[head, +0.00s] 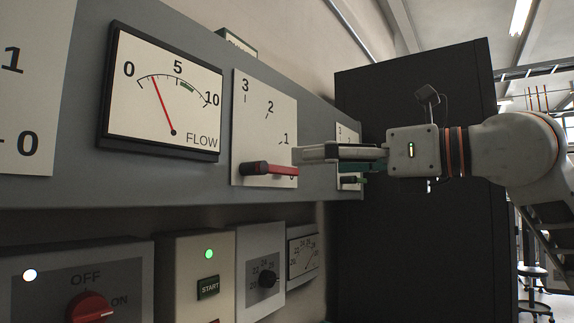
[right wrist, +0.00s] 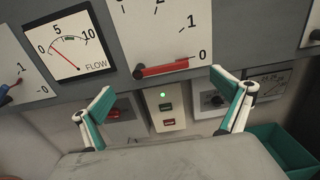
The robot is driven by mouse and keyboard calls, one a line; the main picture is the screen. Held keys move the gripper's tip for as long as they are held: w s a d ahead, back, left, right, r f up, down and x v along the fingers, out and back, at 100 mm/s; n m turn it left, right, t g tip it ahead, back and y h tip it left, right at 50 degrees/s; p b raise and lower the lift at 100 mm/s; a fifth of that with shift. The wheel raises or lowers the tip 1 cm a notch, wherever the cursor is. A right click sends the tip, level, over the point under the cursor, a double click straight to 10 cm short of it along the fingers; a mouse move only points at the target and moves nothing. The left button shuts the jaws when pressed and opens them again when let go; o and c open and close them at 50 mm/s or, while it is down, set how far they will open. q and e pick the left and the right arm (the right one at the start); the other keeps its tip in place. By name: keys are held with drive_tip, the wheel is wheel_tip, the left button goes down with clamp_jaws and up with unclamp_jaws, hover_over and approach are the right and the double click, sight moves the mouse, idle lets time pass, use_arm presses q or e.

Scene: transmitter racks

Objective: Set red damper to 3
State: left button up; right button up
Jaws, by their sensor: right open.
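The red damper lever (head: 270,169) sits on a white scale plate (head: 262,110) marked 3, 2, 1 and 0. Its handle lies nearly flat, pointing right at the 0. The lever also shows in the right wrist view (right wrist: 165,69), ahead of the fingers. My right gripper (head: 312,154) comes in from the right in front of the plate. In the right wrist view my right gripper (right wrist: 163,82) is open, its fingers spread wide to either side of the lever, with nothing between them held. Contact with the lever cannot be told. My left gripper is in neither view.
A FLOW gauge (head: 165,95) left of the plate has its needle between 0 and 5. Below are a red OFF/ON knob (head: 90,306) and a START button (head: 208,287). A dark cabinet (head: 420,230) stands behind my right arm.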

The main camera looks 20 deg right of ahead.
sight(279, 170)
drive_tip(key=p+x, duration=0.1)
drive_tip(key=x, duration=0.6)
drive_tip(key=shift+w+a, duration=0.1)
drive_tip(key=c, duration=1.6)
